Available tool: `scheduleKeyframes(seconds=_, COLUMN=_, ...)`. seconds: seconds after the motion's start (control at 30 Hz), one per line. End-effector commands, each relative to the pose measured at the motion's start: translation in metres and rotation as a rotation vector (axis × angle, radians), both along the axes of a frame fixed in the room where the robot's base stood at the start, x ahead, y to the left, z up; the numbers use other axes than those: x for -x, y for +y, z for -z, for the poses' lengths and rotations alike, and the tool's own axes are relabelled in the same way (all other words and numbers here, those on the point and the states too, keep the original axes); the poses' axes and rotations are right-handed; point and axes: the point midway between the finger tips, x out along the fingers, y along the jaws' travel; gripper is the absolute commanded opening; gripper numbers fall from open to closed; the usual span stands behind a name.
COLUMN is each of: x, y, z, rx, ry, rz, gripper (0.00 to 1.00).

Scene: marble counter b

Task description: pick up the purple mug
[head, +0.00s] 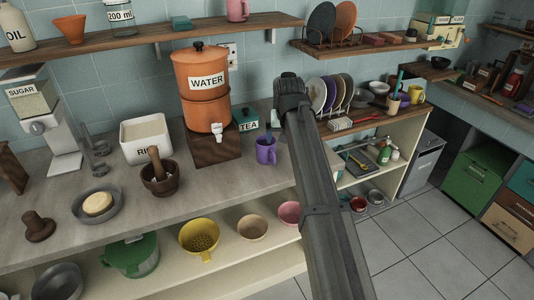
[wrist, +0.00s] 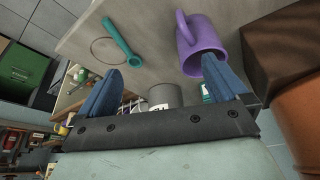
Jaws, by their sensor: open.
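My gripper (wrist: 160,64) is open with nothing held. Its right fingertip overlaps the mug's rim in the wrist view; I cannot tell whether they touch. The left fingertip is well to the left of the mug.
A mortar (head: 160,180) and rice container (head: 147,137) are to the left. Plates in a rack (head: 331,93) are to the right.

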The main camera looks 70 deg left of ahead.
Motion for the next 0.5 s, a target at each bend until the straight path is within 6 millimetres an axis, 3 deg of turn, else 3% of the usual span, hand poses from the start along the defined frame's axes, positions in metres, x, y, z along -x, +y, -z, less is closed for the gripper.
scheduleKeyframes(seconds=0.1, x=0.032, y=0.02, z=-0.019, rx=-0.013, ry=-0.003, rz=-0.036, gripper=1.0)
scheduleKeyframes(seconds=0.2, x=0.046, y=0.026, z=-0.028, rx=-0.017, ry=-0.005, rz=-0.051, gripper=1.0)
scheduleKeyframes(seconds=0.33, x=0.051, y=0.03, z=-0.028, rx=-0.019, ry=-0.006, rz=-0.057, gripper=1.0)
scheduleKeyframes(seconds=0.5, x=0.049, y=0.035, z=-0.012, rx=-0.018, ry=-0.005, rz=-0.057, gripper=1.0)
